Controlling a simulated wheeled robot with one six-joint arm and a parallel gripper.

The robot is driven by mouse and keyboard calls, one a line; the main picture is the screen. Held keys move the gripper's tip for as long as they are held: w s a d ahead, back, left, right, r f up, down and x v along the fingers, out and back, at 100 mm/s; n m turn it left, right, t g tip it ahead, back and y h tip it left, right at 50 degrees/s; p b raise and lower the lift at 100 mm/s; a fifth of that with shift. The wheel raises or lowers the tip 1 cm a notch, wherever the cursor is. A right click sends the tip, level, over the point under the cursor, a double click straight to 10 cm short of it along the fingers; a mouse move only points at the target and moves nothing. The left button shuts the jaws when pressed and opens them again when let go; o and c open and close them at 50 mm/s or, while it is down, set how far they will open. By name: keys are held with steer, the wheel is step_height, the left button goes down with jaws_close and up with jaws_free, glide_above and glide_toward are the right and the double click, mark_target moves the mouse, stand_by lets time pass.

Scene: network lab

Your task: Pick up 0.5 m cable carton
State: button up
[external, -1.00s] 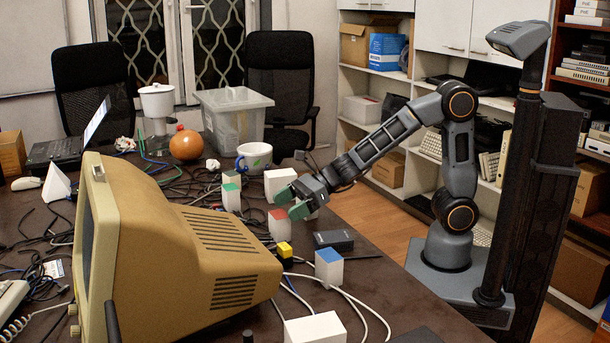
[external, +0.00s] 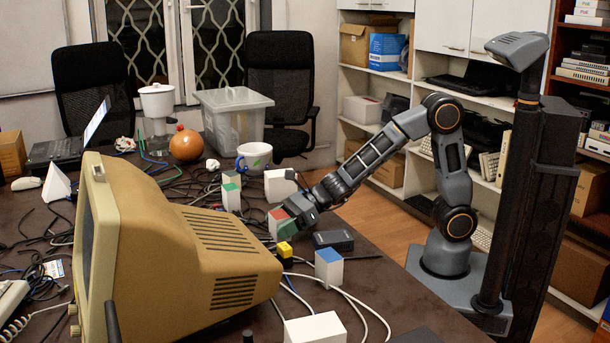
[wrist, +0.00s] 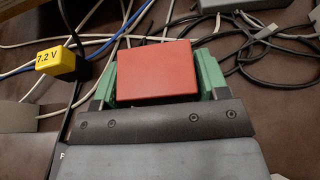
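Several small white cartons stand on the table; no length label is readable, so I cannot tell which is the 0.5 m one. A red-topped carton (external: 280,213) is at my gripper (external: 287,226). In the wrist view its red top (wrist: 155,72) sits between the two green fingers of my gripper (wrist: 157,75), one on each side. The gaps look very small; I cannot tell whether the fingers press on it. Its lower part is hidden. A green-topped carton (external: 230,195) stands further back, and a blue-topped carton (external: 329,267) stands nearer the front.
A yellow block marked 7.2 V (wrist: 58,61) and a dark box (external: 333,240) are close to my gripper. A large beige monitor (external: 190,250) stands to the left. Loose cables (wrist: 250,60) cross the table around the cartons. A white mug (external: 254,157) is behind.

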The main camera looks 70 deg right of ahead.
steer(key=c, duration=0.6)
steer(key=shift+r, duration=0.15)
